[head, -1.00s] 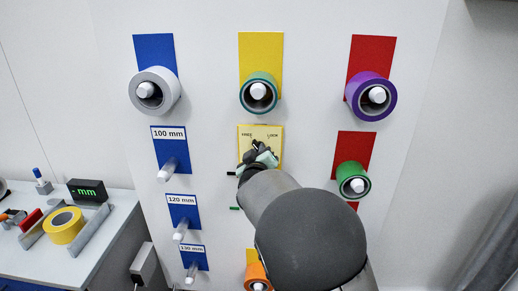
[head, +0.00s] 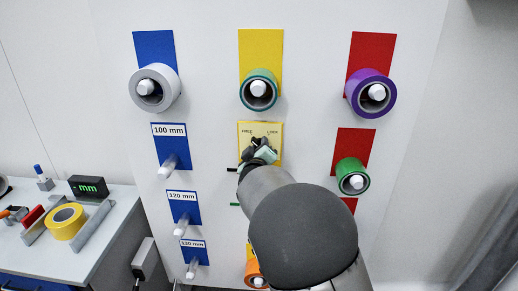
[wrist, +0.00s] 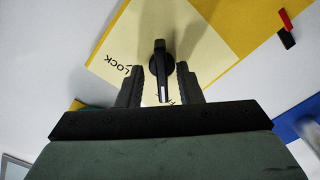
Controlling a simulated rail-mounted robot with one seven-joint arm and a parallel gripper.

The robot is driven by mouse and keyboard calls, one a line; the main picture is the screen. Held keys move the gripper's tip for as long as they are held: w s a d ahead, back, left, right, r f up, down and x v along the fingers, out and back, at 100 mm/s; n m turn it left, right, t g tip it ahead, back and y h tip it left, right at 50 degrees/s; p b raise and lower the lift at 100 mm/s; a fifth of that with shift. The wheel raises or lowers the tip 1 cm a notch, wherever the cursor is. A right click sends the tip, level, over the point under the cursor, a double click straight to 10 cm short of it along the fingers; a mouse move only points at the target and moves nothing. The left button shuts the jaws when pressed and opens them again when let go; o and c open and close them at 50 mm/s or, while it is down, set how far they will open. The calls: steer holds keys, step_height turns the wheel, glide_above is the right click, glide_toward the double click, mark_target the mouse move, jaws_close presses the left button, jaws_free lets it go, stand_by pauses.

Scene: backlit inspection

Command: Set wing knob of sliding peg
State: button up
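The black wing knob (wrist: 160,62) sits on a pale yellow plate (wrist: 200,58) marked LOCK in the wrist view. In the head view the plate (head: 273,160) shows FREE at its upper left and LOCK at its upper right. My gripper (wrist: 158,75) is open, with one finger on each side of the knob's wing and a visible gap to each finger. In the head view my gripper (head: 260,148) covers most of the knob, and the wing's exact direction is hard to tell there. I cannot make out the sliding peg.
Tape rolls hang on pegs around the plate: teal (head: 259,91) above, purple (head: 371,94) and green (head: 352,177) at right, orange (head: 254,272) below. Bare pegs (head: 167,167) stand at left. A bench (head: 40,258) at far left holds a yellow roll and a small display.

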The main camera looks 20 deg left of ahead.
steer(key=b+v, duration=0.3)
steer(key=v, duration=1.4)
steer(key=shift+s, duration=0.2)
steer(key=shift+d, duration=0.1)
steer(key=s+d+f+m+g, duration=0.15)
steer(key=d+f+g, duration=0.25)
steer(key=d, duration=0.4)
steer(key=s+d+f+m+g, duration=0.1)
steer(key=d+f+m+g, duration=0.3)
steer(key=d, duration=0.5)
steer(key=s+d+f+m+g+h, duration=0.2)
steer(key=s+d+f+m+g, duration=0.1)
steer(key=s+d, duration=0.5)
steer(key=s+d+f+m+g+h, duration=0.2)
steer(key=s+d+g, duration=0.3)
steer(key=s+d, duration=0.4)
steer(key=shift+s+d+f+m+g+h, duration=0.35)
steer(key=shift+s+f+m, duration=0.35)
steer(key=shift+s, duration=0.5)
